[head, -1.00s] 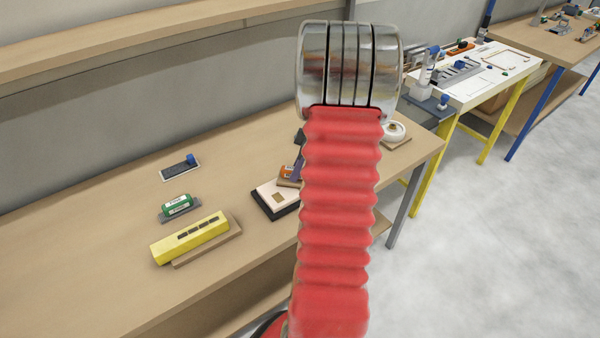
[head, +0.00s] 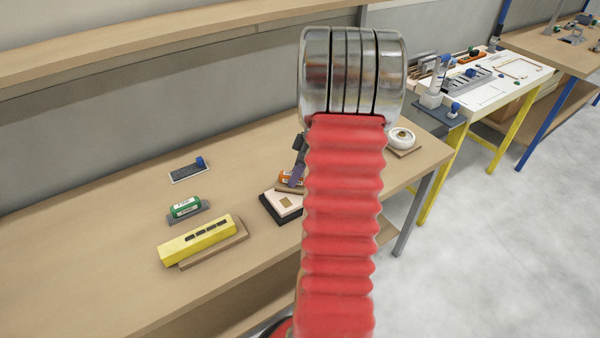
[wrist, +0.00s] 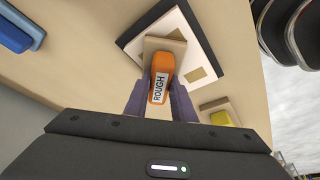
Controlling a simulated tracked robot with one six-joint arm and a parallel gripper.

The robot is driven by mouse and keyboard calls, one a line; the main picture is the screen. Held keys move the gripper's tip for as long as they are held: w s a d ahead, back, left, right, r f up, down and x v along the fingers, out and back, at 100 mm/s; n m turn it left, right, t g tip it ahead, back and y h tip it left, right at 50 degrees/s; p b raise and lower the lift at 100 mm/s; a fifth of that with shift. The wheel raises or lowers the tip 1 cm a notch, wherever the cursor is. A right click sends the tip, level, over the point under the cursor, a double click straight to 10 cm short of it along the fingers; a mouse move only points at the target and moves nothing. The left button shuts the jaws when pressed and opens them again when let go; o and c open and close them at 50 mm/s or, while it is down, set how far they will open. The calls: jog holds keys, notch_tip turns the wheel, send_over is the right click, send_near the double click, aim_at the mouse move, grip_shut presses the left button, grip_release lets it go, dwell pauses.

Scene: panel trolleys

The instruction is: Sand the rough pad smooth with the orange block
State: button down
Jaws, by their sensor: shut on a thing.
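The orange block (wrist: 161,77), labelled ROUGH, is between the two purple fingers of my gripper (wrist: 160,98) in the wrist view. My gripper is shut on it. The block has a tan base and lies over the pale board with a dark border (wrist: 189,28). Tan square patches show on the board; I cannot tell which is the rough pad. In the head view, the board (head: 291,210) is partly behind my red arm, and the orange block (head: 289,178) shows beside a finger. Whether the block touches the board is hard to tell.
On the bench (head: 130,260), a yellow level (head: 198,240), a green block (head: 186,207) and a dark plate with a blue knob (head: 188,168) stand left of the board. A white round item (head: 401,138) stands to the right. Bare bench lies at the left.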

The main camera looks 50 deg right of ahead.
jog(key=shift+w+a, duration=0.3)
jog(key=shift+a, duration=0.55)
jog(key=shift+w+a, duration=0.25)
jog(key=shift+a, duration=0.6)
jog(key=shift+w+a, duration=0.3)
jog(key=shift+a, duration=0.55)
notch_tip(320, 180, up, 5)
jog(key=shift+f, duration=0.1)
